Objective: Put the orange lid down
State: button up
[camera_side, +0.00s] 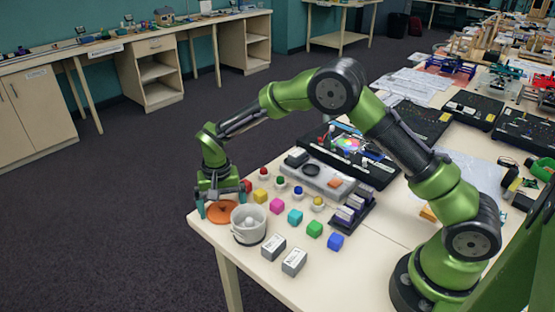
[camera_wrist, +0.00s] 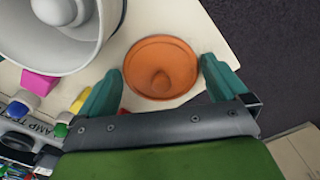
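The orange lid (camera_side: 222,213) lies on the table near its left corner, beside the white pot (camera_side: 248,236). In the wrist view the round lid (camera_wrist: 160,68) has a knob in its middle and sits between my teal fingertips. My gripper (camera_side: 220,204) is low over the lid, with one finger on either side. In the wrist view my gripper (camera_wrist: 162,75) is open, and narrow gaps show between its fingers and the lid's rim. The white pot also shows in the wrist view (camera_wrist: 93,45), uncovered, with a white round thing inside.
Two grey boxes (camera_side: 294,262) lie near the front edge. A grey tray (camera_side: 325,179) is behind the cubes. The table edge is close beside the lid.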

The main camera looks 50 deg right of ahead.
aim_at(223, 206)
jog(key=shift+r, duration=0.1)
jog(key=s+d+r+t+y, duration=0.1)
jog(key=s+d+r, duration=0.15)
jog(key=r, duration=0.75)
jog(key=s+d+r+t, duration=0.1)
jog(key=s+r, duration=0.2)
jog(key=r, duration=0.7)
jog(key=s+d+r+n+t, duration=0.1)
jog(key=s+d+r+t, duration=0.1)
jog(key=s, duration=0.8)
jog(key=s+d+r+n+t+y, duration=0.1)
jog(key=s+d+r+t, duration=0.1)
jog(key=s, duration=0.9)
jog(key=shift+d+n+t, duration=0.4)
jog(key=shift+d+t, duration=0.1)
jog(key=shift+t, duration=0.1)
